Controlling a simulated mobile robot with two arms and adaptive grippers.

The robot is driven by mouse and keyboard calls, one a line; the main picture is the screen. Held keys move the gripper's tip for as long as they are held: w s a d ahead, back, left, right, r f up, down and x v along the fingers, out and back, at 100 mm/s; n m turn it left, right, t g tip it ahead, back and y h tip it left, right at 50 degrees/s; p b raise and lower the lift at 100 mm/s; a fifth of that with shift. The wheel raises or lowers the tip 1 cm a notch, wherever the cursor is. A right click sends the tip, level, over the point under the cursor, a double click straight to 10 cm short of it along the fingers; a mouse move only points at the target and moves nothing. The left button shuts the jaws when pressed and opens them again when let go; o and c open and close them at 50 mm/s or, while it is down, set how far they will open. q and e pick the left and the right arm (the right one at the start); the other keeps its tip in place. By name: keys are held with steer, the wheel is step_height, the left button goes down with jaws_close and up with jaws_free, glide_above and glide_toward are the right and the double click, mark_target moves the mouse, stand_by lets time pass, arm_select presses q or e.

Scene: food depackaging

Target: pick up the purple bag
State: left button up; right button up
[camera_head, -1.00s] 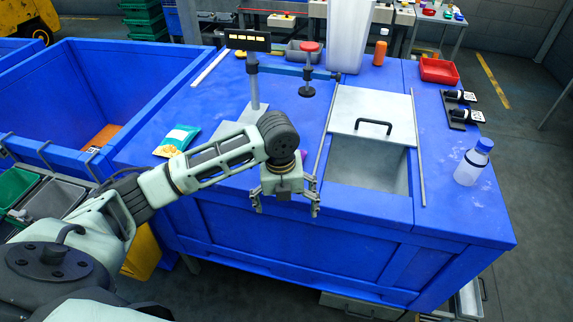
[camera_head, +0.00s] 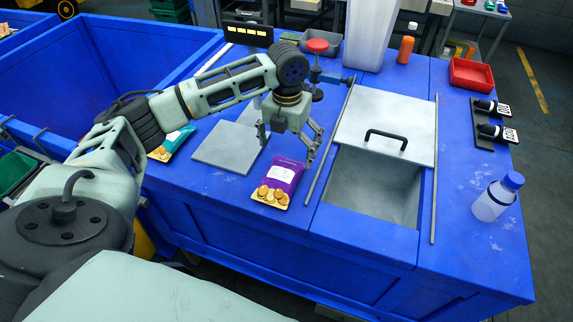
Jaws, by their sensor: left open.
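The purple bag (camera_head: 286,176) lies flat on the blue table, between a grey plate and the metal rail of the sunken bin. Its lower end shows a picture of round golden pieces. My left gripper (camera_head: 287,142) is open and empty. Its fingers point down at the far side of the bag, apart from each other, with the bag's near part in clear view. I cannot tell its exact height above the table. My right gripper is not in view.
A teal and yellow bag (camera_head: 171,144) lies to the left, partly behind my arm. A grey plate (camera_head: 226,147) with a post stands beside the purple bag. The bin's lid (camera_head: 385,125) has a black handle. A white bottle (camera_head: 497,197) stands at the right.

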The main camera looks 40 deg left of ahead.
mark_target(286, 164)
arm_select(q)
steer(key=shift+s+f+p, duration=0.4)
steer(key=shift+f+p, duration=0.05)
steer(key=shift+f, duration=0.25)
step_height(286, 164, down, 3)
steer(key=shift+r+p, duration=0.2)
steer(key=shift+p, duration=0.55)
steer(key=shift+w+a+f, duration=0.1)
steer(key=shift+w+f, duration=0.15)
steer(key=shift+f, duration=0.85)
steer(key=c, duration=1.3)
steer(key=shift+o, duration=0.2)
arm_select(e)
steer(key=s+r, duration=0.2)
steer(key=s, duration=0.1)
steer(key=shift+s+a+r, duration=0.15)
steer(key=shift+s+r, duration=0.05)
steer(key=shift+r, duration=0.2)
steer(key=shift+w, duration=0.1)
